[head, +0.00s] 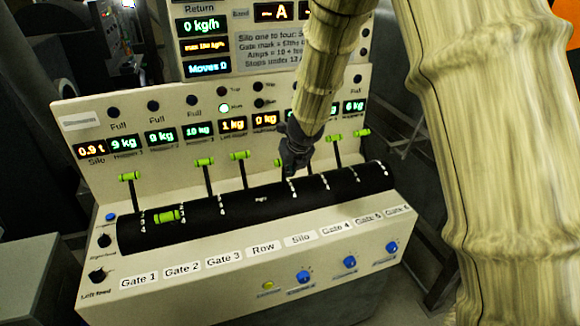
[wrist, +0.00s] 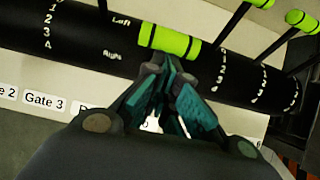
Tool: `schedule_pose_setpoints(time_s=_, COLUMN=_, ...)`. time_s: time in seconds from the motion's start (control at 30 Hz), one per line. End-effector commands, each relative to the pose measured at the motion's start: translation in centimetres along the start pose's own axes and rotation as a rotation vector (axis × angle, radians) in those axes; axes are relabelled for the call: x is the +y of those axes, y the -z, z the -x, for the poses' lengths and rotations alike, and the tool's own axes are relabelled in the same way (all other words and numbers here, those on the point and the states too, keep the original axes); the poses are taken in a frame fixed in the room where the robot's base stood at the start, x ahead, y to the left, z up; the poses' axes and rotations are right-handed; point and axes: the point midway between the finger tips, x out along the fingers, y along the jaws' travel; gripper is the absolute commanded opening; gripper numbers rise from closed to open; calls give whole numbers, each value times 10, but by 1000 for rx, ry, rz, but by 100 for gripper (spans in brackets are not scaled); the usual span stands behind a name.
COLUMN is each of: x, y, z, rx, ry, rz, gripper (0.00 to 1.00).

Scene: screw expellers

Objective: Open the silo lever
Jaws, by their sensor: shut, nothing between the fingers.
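The silo lever has a green cylindrical handle (wrist: 168,41), right of the Left/Right marks in the wrist view. In the head view only a small green part of that handle (head: 281,162) shows beside my gripper (head: 293,160), which hides most of the lever. In the wrist view my gripper (wrist: 165,66) is shut, with its fingertips together at the near edge of the handle. The handle is not between the fingers. I cannot tell whether they touch it. The Silo label (head: 298,240) is on the panel's front.
Other green-handled levers stand on both sides, such as the Row lever (head: 239,155) and Gate 3 lever (head: 204,162). The Gate 2 lever handle (head: 166,217) lies low over the black drum (head: 225,213). Further right, another lever (head: 334,138) stands close by. Displays rise behind.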

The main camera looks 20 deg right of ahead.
Motion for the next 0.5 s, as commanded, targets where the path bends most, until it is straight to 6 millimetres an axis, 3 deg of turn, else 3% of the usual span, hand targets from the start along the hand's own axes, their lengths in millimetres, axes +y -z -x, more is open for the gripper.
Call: schedule_pose_setpoints(time_s=0.5, x=0, y=-24, z=-5, rx=-1, ry=0, rz=-1, gripper=0)
